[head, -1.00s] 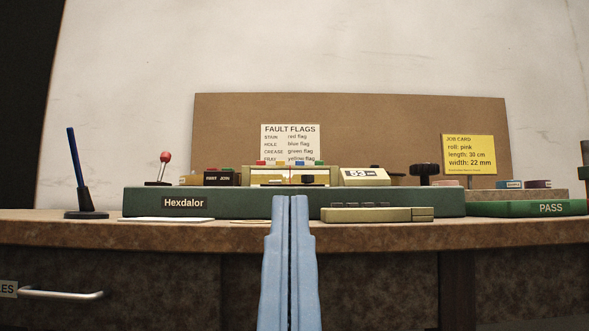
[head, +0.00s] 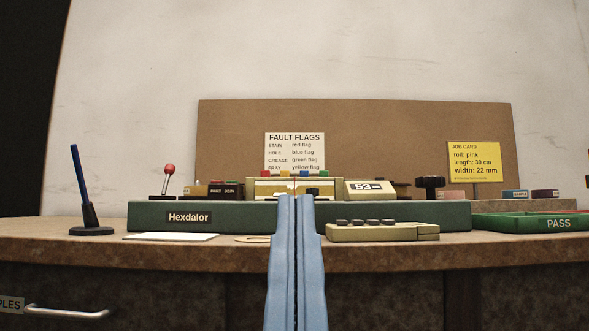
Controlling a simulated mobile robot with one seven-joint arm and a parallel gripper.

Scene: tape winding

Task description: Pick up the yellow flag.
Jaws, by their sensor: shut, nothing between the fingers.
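The yellow flag (head: 284,174) shows only as a small yellow top in a row on the cream holder (head: 260,188) at the middle of the green machine. The red flag (head: 265,173) is left of it, and the blue flag (head: 304,174) and green flag (head: 323,174) are right of it. My gripper (head: 294,198) is blue, shut and empty. Its two fingers stand side by side in front of the machine, with their tips just below the flag row in the picture. They hide part of the machine front.
The green machine (head: 400,216) spans the table (head: 90,256). A pen stand (head: 90,222) and a white card (head: 170,237) are at left. A cream keypad (head: 385,232) lies close right of my fingers. A green PASS tray (head: 530,224) is at far right. A fault card (head: 295,152) hangs behind.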

